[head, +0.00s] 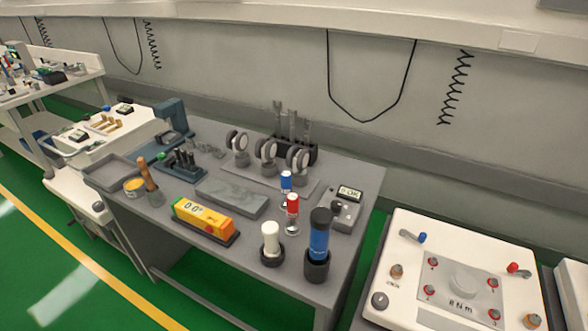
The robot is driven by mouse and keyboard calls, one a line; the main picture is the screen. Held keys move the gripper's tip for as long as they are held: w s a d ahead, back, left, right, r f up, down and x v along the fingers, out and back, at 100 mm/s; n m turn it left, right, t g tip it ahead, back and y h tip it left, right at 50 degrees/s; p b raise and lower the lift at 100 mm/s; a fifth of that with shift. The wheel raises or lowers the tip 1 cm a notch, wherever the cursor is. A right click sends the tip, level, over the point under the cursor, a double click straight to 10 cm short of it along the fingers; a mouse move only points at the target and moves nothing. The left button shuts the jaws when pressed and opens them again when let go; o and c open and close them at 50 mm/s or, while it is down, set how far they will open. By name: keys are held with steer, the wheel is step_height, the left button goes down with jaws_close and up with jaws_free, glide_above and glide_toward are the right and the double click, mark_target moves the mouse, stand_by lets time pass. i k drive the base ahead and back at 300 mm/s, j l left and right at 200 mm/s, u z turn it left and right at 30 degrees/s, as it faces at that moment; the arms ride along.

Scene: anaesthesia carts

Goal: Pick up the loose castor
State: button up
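Several round wheels that look like castors stand upright in a row on a grey workbench (330,285), toward its back. The left one (240,144) stands on its own. The middle one (267,150) and the right one (298,159) are close beside each other. I cannot tell which of them is the loose castor. My gripper is not in this view.
A dark rack of upright tools (293,150) stands behind the castors.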

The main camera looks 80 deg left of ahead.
mark_target(296, 159)
steer(key=u, duration=0.4)
steer(key=k+u, duration=0.15)
steer(key=u, duration=2.3)
steer(key=j+z, duration=0.1)
steer(key=z, duration=2.25)
steer(key=u, duration=2.35)
steer(key=i+j+z, duration=0.15)
steer(key=j, duration=0.2)
